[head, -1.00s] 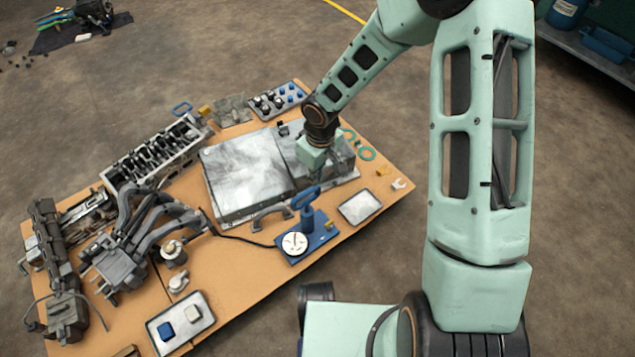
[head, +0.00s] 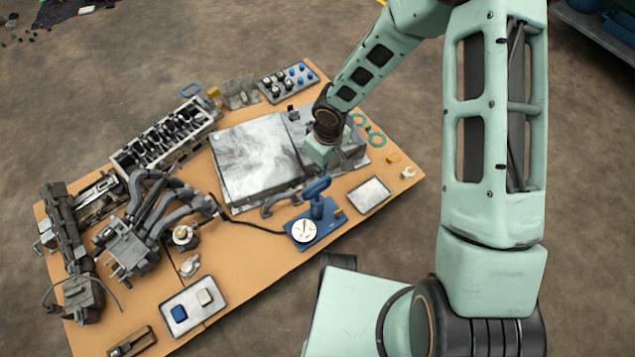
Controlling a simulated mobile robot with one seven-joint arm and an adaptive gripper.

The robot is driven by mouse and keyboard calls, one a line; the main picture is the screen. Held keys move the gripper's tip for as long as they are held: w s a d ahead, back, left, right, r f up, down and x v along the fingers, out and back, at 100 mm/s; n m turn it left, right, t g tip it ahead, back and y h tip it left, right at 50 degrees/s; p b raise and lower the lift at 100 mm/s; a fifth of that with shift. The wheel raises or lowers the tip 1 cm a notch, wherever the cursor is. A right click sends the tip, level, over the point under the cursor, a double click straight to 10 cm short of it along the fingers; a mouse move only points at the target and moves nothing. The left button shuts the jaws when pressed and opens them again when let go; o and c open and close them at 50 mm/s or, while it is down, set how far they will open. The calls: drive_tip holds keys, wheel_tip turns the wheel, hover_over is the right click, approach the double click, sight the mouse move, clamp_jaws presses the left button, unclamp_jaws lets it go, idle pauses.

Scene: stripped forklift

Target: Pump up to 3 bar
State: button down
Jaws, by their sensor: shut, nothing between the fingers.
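A blue hand pump (head: 328,234) stands upright near the front edge of the workbench, with a blue handle (head: 317,187) on top. A round white gauge (head: 305,231) sits on its base; its reading is too small to tell. A black hose (head: 250,224) runs left from the pump toward the grey pipework. My gripper (head: 319,168) points down just behind the pump handle in the picture, over the right part of the grey metal case. It looks shut and empty, apart from the handle; its fingertips are small and hard to make out.
A flat grey metal case (head: 255,165) lies behind the pump. A tray with a blue and a pale block (head: 192,322) is front left. An engine head (head: 170,138) stands behind.

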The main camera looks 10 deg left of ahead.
sight(318, 185)
drive_tip(key=shift+w+a+f+b, duration=0.1)
drive_tip(key=shift+a+f+b, duration=0.05)
drive_tip(key=shift+f+b, duration=1.35)
drive_tip(key=shift+w+a+f+b, duration=0.15)
drive_tip(key=shift+f+b, duration=0.85)
drive_tip(key=shift+f, duration=1)
drive_tip(key=shift+s, duration=0.1)
wheel_tip(318, 185, down, 4)
drive_tip(key=b, duration=0.3)
drive_tip(key=shift+f, duration=0.1)
drive_tip(key=d, duration=0.1)
drive_tip(key=s+d+r, duration=0.1)
drive_tip(key=shift+s+d, duration=0.25)
drive_tip(key=shift+d, duration=0.1)
drive_tip(key=shift+r, duration=0.1)
